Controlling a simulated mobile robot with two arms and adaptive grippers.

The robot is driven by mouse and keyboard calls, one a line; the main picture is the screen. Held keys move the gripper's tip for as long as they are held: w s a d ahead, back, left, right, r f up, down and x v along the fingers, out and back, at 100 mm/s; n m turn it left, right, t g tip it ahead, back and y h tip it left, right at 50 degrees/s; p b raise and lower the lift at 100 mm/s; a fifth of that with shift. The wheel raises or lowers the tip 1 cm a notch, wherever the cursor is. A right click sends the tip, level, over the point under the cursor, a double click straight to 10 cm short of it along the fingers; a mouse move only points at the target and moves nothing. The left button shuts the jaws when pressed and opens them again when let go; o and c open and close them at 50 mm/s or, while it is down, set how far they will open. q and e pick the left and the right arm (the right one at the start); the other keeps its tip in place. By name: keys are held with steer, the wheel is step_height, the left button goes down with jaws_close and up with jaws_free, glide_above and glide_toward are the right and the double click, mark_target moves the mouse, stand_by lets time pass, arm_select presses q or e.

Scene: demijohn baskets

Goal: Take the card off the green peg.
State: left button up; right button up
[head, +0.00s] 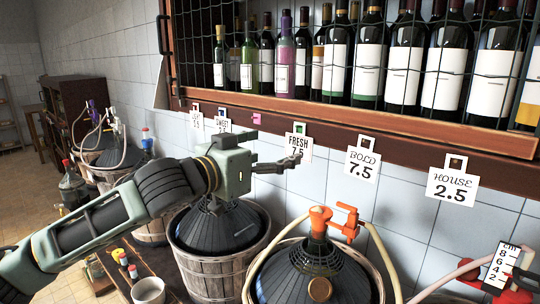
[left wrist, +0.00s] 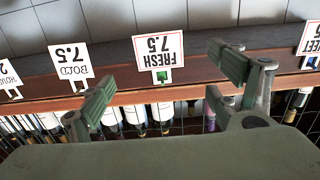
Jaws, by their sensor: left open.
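The white card reading FRESH 7.5 (head: 299,149) hangs on the green peg (head: 299,128) on the brown rail below the wine shelf. In the left wrist view, the picture is upside down, and the FRESH card (left wrist: 158,48) and the green peg (left wrist: 163,78) show between the two fingers. My left gripper (head: 284,164) is open and empty, just left of and below the card in the head view. Its fingers show apart in the left wrist view (left wrist: 166,80), with no visible contact with the card. My right gripper is not in view.
Cards reading BOLD 7.5 (head: 362,163) and HOUSE 2.5 (head: 453,185) hang to the right; two more hang to the left. Wine bottles (head: 407,65) stand behind wire mesh above the brown rail (head: 400,135). Demijohns in baskets (head: 218,268) stand below, one with an orange tap (head: 320,215).

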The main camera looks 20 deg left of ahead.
mark_target(298, 143)
arm_select(q)
steer(key=p+x, duration=0.2)
steer(key=x, duration=0.4)
steer(key=shift+w, duration=0.15)
steer(key=shift+w+d+f+p, duration=0.1)
steer(key=shift+w+d+p, duration=0.25)
steer(key=shift+w, duration=0.2)
steer(key=shift+a, duration=0.1)
steer(key=shift+c, duration=0.5)
steer(key=shift+c, duration=1)
steer(key=c, duration=0.9)
steer(key=shift+r+p, duration=0.35)
steer(key=shift+p, duration=0.1)
